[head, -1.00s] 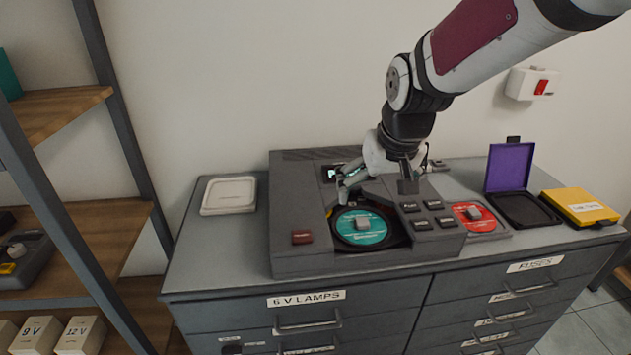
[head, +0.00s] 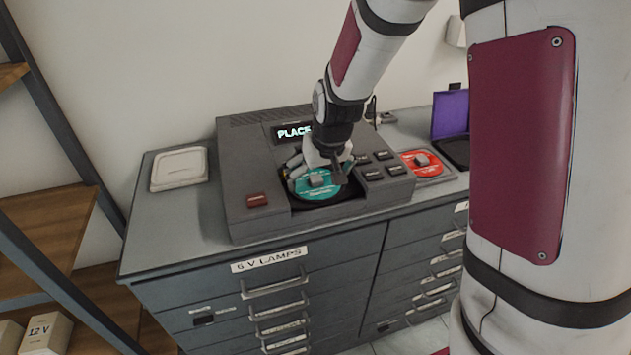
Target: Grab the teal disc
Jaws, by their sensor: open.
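The teal disc (head: 311,187) lies in the round well of the dark grey player (head: 258,222). A small grey block-shaped knob (head: 317,180) stands up at its centre. My gripper (head: 318,178) is just above the disc, with its fingers spread to the left and right of the knob. The fingers are open, and I cannot tell whether they touch the disc. My wrist and fingers hide the disc's back edge and part of the player's display (head: 293,132), which shows "PLACE".
A red disc (head: 424,163) lies in a tray right of the player, beside an open purple case (head: 450,115). A closed pale case (head: 179,168) is on the left of the cabinet top (head: 165,225). Raised buttons (head: 372,172) sit right of the well.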

